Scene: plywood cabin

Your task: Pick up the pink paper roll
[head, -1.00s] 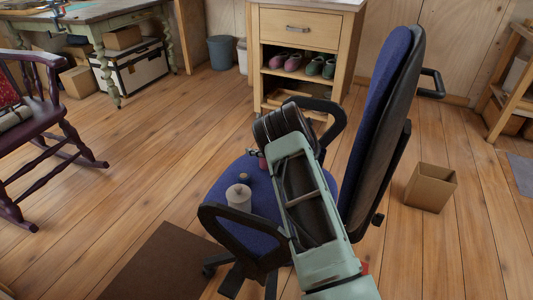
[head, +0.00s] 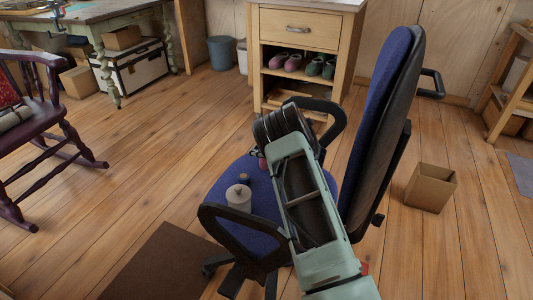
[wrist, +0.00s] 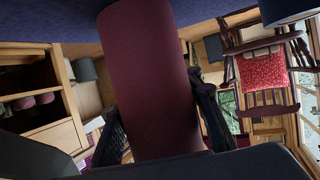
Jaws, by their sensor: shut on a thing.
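The pink paper roll (wrist: 150,75) fills the middle of the wrist view as a dull maroon-pink cylinder. In the head view only a small pink part of it (head: 262,163) shows beside my arm, over the blue seat of the office chair (head: 262,208). My gripper (wrist: 160,130) has one dark finger on each side of the roll and is shut on it. In the head view my own wrist hides the fingers and most of the roll. I cannot tell whether the roll still touches the seat.
The chair's black armrest (head: 225,215) and tall backrest (head: 380,120) flank my arm. A cardboard box (head: 430,188) stands on the floor at right.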

